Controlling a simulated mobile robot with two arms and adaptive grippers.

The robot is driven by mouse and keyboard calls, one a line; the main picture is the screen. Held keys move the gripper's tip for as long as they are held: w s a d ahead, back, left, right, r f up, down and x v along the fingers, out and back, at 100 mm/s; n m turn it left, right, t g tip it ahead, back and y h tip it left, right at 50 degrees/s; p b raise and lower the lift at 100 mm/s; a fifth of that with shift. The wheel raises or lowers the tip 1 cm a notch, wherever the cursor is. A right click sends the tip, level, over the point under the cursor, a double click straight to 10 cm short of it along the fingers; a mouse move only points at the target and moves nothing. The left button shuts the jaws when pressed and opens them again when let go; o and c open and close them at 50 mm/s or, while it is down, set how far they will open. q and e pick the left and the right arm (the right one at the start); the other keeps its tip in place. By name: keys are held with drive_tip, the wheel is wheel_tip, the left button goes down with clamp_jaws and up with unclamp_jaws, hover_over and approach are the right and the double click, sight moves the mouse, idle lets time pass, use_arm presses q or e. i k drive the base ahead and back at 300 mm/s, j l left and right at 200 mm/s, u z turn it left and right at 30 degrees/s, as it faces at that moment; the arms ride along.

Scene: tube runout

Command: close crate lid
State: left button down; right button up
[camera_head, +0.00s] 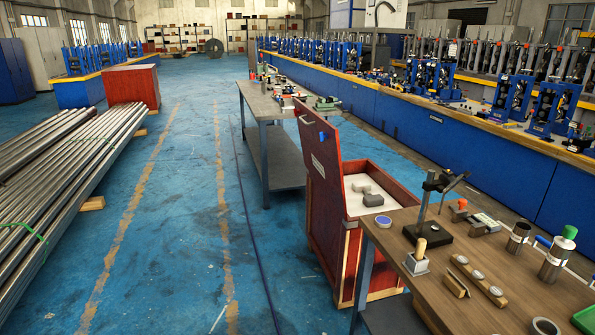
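A red crate (334,225) with pale edge strips stands on the floor right of centre, between two workbenches. Its lid (321,160) is open and stands roughly upright along the crate's left side. The lid carries a metal handle near its top, a small blue patch and a pale label. Inside the crate is a white surface with a few small grey and white blocks (373,200). The crate's lower right part is hidden behind the near workbench. Neither of my grippers is in view.
The near workbench (500,262) holds a stand, bottles and small parts, close to the crate. Another workbench (265,106) stands behind it. A closed red crate (131,86) and steel tubes (62,160) are at left. The blue floor between tubes and crate is mostly clear.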

sight(322, 160)
drive_tip(key=i+l, duration=0.25)
drive_tip(key=i, duration=0.2)
drive_tip(key=i+l, duration=0.2)
drive_tip(key=i, duration=0.25)
drive_tip(key=i+j+z, duration=0.1)
drive_tip(key=z, duration=0.25)
drive_tip(key=i+j+z, duration=0.1)
drive_tip(key=z, duration=0.25)
drive_tip(key=i, duration=0.05)
